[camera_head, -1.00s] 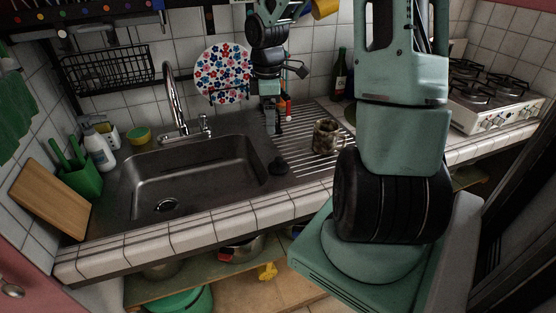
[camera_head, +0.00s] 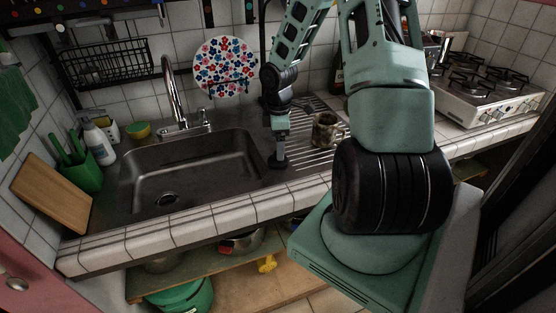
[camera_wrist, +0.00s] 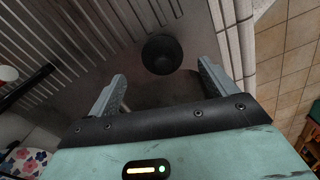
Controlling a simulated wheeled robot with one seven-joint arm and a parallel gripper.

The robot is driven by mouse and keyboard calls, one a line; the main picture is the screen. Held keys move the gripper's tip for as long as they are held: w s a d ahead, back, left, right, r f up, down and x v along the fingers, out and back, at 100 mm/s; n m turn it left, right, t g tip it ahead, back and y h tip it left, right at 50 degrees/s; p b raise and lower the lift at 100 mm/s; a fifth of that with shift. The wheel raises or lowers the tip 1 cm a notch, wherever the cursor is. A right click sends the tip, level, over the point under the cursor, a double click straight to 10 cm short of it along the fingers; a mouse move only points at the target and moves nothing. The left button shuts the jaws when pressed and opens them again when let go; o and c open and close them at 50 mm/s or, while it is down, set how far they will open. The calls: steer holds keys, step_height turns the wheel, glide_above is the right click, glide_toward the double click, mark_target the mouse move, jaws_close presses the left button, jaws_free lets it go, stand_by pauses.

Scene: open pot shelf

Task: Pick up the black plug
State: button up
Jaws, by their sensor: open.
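The black plug (camera_wrist: 162,54) shows in the wrist view as a dark round piece on the metal surface. It lies just ahead of the gap between my fingertips, which are apart on its left and right. My gripper (camera_wrist: 162,74) is open with nothing held. In the head view my gripper (camera_head: 278,158) points down at the right edge of the sink, low over the plug's spot. There I cannot clearly tell the plug from the dark gripper end. The exact height of the fingertips above the plug is hard to tell.
The sink basin (camera_head: 150,168) opens left of my gripper. A patterned mug (camera_head: 325,130) stands close by on the ribbed drainboard (camera_head: 303,158) to the right. The tiled counter edge (camera_head: 220,215) runs in front. The faucet (camera_head: 174,95) rises behind the basin.

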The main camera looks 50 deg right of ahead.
steer(key=f, duration=0.5)
steer(key=shift+a, duration=0.2)
steer(key=c, duration=1)
steer(key=shift+c, duration=0.2)
